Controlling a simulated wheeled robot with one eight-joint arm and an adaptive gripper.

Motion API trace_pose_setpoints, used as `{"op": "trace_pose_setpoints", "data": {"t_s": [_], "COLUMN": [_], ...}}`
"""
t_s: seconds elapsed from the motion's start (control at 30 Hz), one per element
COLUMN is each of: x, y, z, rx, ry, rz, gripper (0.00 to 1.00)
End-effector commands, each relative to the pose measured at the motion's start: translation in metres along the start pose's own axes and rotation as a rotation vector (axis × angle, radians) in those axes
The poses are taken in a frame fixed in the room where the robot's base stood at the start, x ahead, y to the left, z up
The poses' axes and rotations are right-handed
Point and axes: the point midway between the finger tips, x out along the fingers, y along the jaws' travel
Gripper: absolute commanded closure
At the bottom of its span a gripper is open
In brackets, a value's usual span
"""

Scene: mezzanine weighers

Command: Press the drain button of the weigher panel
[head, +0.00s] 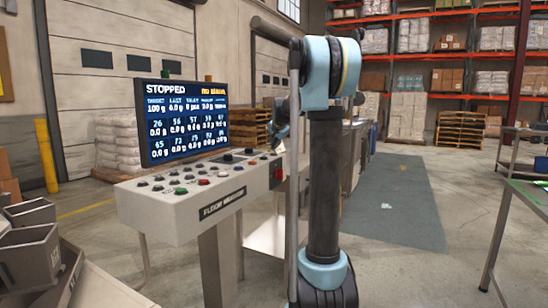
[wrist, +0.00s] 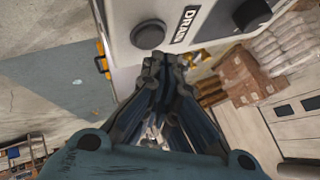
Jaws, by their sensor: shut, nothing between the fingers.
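The weigher panel (head: 165,216) is a pale sloped console on a post, left of my arm in the head view. Several small black, red and green buttons sit on its top. In the wrist view the panel face (wrist: 120,15) fills the upper part, with a label that reads DRAIN (wrist: 186,24). A round black button (wrist: 148,36) sits just left of that label. My gripper (wrist: 165,64) is shut and empty, its tips just below the button in the picture; I cannot tell whether they touch the panel. In the head view I cannot make out the gripper clearly.
A screen (head: 186,118) reading STOPPED stands behind the buttons. A black knob (wrist: 252,14) is right of the label in the wrist view. Grey bins (head: 30,255) stand at lower left and a green-topped table (head: 530,195) at right. Open floor lies behind my arm.

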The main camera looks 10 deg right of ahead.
Motion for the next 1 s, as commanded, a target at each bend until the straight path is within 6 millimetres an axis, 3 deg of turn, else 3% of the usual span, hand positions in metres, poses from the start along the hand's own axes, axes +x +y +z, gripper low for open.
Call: {"op": "trace_pose_setpoints", "data": {"t_s": [1.0], "x": [0.0053], "y": [0.0036], "z": [0.0036], "rx": [0.000], "ry": [0.000], "rz": [0.000], "gripper": [1.00]}}
